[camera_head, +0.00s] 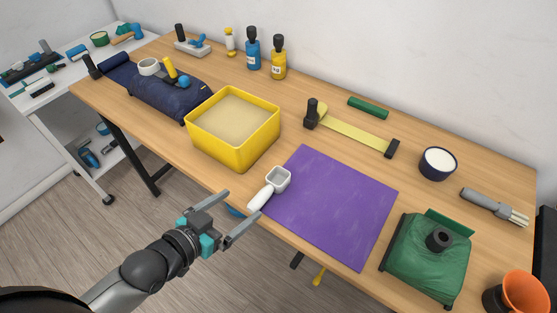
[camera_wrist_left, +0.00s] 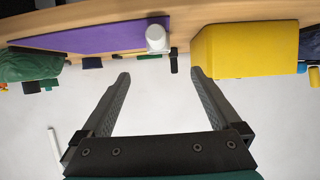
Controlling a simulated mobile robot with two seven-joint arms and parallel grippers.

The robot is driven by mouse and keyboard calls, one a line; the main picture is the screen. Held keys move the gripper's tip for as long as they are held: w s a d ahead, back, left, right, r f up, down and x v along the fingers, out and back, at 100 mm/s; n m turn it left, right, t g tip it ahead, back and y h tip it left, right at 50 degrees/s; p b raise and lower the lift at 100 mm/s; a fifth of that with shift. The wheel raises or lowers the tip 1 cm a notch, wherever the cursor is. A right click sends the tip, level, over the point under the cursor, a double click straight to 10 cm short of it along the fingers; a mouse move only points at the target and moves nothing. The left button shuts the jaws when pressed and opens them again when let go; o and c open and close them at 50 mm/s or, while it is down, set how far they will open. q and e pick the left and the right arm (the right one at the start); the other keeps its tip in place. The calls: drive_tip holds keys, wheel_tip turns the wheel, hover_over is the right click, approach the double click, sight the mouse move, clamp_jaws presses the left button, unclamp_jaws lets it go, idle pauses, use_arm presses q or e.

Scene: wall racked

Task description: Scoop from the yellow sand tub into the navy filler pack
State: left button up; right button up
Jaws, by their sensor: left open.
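The yellow tub (camera_head: 233,153) holds pale sand and stands near the table's front edge. In the left wrist view the tub (camera_wrist_left: 245,48) is at the upper right. The navy filler pack (camera_head: 150,98) lies left of the tub, with a white ring-shaped piece on top. A scoop (camera_head: 278,179) with a white handle lies at the purple mat's left corner, its handle toward the front edge. It also shows in the left wrist view (camera_wrist_left: 156,38). My left gripper (camera_head: 242,204) is open and empty, just short of the scoop handle. My right gripper is out of view.
The purple mat (camera_head: 330,208) is otherwise bare. A green pack (camera_head: 425,262) and an orange cup (camera_head: 522,293) are at the right. Blue (camera_head: 253,50) and yellow (camera_head: 278,58) bottles stand behind the tub. A yellow strap (camera_head: 352,133) lies behind the mat.

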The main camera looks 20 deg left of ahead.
sight(273, 182)
use_arm(q)
drive_tip(key=b+x, duration=0.1)
drive_tip(key=x, duration=0.8)
drive_tip(key=shift+r+b, duration=0.2)
drive_tip(key=shift+b, duration=0.15)
drive_tip(key=shift+w+d+f, duration=0.2)
drive_tip(key=shift+w+d, duration=0.1)
drive_tip(key=shift+w, duration=0.25)
drive_tip(key=shift+b+x, duration=0.65)
drive_tip(key=shift+x, duration=1.8)
drive_tip(key=shift+s+f, duration=0.1)
drive_tip(key=shift+f, duration=0.1)
drive_tip(key=shift+c, duration=0.4)
drive_tip(key=c, duration=1.3)
drive_tip(key=shift+c, duration=0.4)
